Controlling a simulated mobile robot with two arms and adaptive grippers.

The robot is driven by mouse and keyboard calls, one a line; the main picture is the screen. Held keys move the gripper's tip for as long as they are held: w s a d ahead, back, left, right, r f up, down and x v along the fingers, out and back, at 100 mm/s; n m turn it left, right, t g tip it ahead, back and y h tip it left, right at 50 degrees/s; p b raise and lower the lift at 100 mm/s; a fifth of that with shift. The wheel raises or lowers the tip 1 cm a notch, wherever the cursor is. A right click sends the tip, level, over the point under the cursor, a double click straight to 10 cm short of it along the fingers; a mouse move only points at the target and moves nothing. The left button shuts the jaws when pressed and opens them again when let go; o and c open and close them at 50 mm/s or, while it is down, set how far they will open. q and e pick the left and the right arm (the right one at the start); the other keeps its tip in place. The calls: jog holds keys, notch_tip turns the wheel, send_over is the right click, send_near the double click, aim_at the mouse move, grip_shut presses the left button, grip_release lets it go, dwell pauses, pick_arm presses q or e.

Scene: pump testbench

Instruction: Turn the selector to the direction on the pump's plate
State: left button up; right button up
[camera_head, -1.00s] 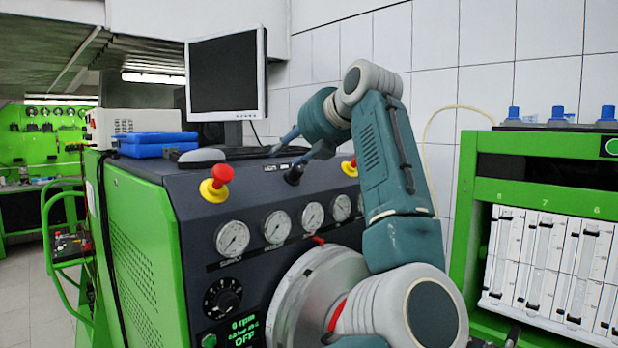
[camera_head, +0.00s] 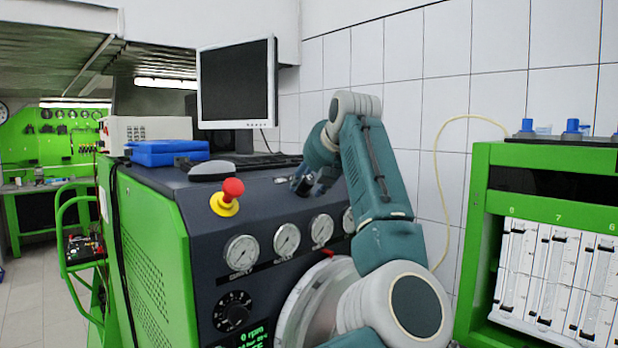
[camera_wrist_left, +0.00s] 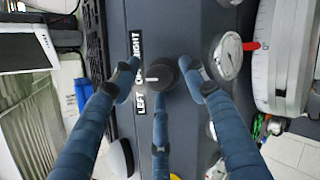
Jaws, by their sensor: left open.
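The selector is a round black knob (camera_wrist_left: 161,77) with a white pointer line, on the dark sloping top of the test bench. A label strip with LEFT (camera_wrist_left: 140,104) and RIGHT (camera_wrist_left: 136,45) is beside it. The pointer lies toward the strip, between the two words. My left gripper (camera_wrist_left: 160,88) is open, its three blue fingers spread around the knob, with gaps visible at the sides. In the head view my left gripper (camera_head: 316,178) is over the bench top and partly covers the knob. I cannot make out the pump's plate. My right gripper is out of view.
A red and yellow emergency button (camera_head: 228,196) and pressure gauges (camera_head: 287,240) are on the bench front. A monitor (camera_head: 238,84), keyboard and blue case (camera_head: 167,152) stand behind. A green cabinet (camera_head: 482,215) is at right. The floor at left is partly clear.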

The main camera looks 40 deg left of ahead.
pick_arm(q)
jog(key=shift+f, duration=0.1)
jog(key=shift+a, duration=0.1)
jog(key=c, duration=1.1)
jog(key=shift+o, duration=0.2)
jog(key=shift+m, duration=0.4)
jog(key=shift+m+h, duration=0.4)
jog(key=shift+m, duration=0.2)
jog(key=m, duration=0.2)
jog(key=shift+r+m+h, duration=0.2)
jog(key=shift+m+h, duration=0.1)
jog(key=shift+h, duration=0.1)
jog(key=m+h+p, duration=0.1)
jog(key=m, duration=0.1)
jog(key=shift+a+m+p, duration=0.1)
jog(key=shift+m+p, duration=0.25)
jog(key=shift+m, duration=0.05)
jog(key=shift+w+f+m+h+p, duration=0.1)
jog(key=shift+m+h+p, duration=0.25)
jog(key=shift+m, duration=0.45)
jog(key=shift+f, duration=0.1)
